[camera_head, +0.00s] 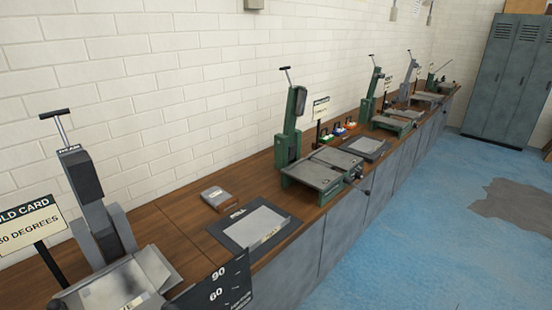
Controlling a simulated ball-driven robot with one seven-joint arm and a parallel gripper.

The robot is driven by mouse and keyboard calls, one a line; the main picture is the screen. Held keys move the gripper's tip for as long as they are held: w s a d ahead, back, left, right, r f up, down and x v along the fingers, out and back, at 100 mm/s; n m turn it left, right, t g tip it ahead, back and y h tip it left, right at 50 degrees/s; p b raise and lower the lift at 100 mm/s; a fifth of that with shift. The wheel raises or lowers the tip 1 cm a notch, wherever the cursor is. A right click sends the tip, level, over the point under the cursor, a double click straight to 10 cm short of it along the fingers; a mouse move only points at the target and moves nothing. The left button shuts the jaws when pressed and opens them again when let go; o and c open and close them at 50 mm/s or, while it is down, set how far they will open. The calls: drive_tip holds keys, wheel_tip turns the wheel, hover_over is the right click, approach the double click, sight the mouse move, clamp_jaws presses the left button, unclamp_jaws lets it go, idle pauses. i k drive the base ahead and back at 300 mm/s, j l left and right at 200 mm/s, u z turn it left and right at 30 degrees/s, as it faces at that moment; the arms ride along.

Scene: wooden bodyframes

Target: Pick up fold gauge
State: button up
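A dark plate (222,285) with white angle marks "90" and "60" stands at the bottom edge of the head view, right of the nearest grey machine; its lower part is cut off. It may be the fold gauge, but I cannot tell for sure, nor whether it is fixed to the machine. A small grey-topped block (216,197) lies on the wooden bench behind a dark tray. No other thing is clearly marked as a fold gauge. My gripper is not in view.
The nearest grey lever machine (90,190) stands beside a "30 degrees" sign (27,222). A dark tray (222,235) holds a grey sheet. Green machines (318,172) line the wooden bench (165,222) further back. Blue floor (400,240) is open at right; lockers (507,80) stand behind.

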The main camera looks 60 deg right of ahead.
sight(339, 131)
drive_tip(key=l+z, duration=0.1)
drive_tip(key=z, duration=0.25)
drive_tip(key=i+l+z, duration=0.1)
drive_tip(key=z, duration=0.25)
drive_tip(key=i+l+z, duration=0.4)
drive_tip(key=i+l, duration=0.15)
drive_tip(key=i+l+z, duration=0.35)
drive_tip(key=i+l, duration=0.2)
drive_tip(key=i, duration=0.1)
